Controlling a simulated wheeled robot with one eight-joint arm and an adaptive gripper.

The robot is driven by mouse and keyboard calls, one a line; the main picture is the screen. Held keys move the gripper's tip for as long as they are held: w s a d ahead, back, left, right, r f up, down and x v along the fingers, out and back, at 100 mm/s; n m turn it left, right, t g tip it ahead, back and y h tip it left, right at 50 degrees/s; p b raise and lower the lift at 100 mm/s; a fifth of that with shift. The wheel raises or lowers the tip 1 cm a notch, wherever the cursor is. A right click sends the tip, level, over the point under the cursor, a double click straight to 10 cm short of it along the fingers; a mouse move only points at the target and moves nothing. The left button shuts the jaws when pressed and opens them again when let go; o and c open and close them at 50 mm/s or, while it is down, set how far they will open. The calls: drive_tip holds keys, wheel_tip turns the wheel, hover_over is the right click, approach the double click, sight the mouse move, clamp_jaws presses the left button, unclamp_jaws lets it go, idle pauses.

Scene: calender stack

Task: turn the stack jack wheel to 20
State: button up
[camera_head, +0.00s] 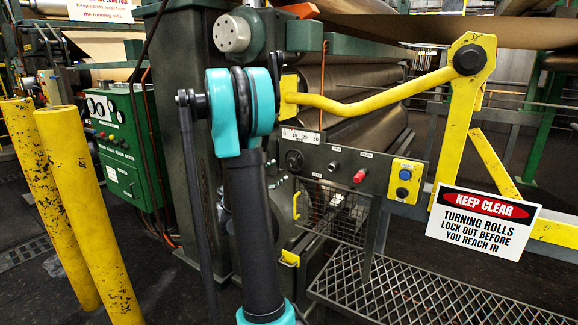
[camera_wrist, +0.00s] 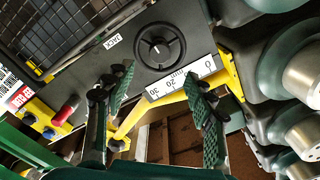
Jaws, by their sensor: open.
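The jack wheel (camera_wrist: 160,48) is a round black knob-like wheel on a dark grey panel, beside a small JACK label (camera_wrist: 112,41). It also shows in the head view (camera_head: 294,160), just right of my arm. A white mm scale (camera_wrist: 180,78) marked 10, 20, 30 lies along the panel edge by the wheel; it also shows above the wheel in the head view (camera_head: 300,135). I cannot read a pointer on it. My gripper (camera_wrist: 159,78) is open and empty, its green-padded fingers spread on either side below the wheel, apart from it. My arm hides the gripper in the head view.
A red knob (camera_head: 360,176) and a yellow button box (camera_head: 403,181) sit right of the wheel. A yellow bar (camera_head: 390,95) runs above the panel. A wire mesh guard (camera_head: 328,208) is below. Yellow posts (camera_head: 85,200) stand at left.

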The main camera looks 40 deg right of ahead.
sight(291, 163)
drive_tip(key=x, duration=0.9)
drive_tip(key=shift+w+d, duration=0.1)
drive_tip(key=shift+d, duration=0.1)
drive_tip(key=c, duration=1.2)
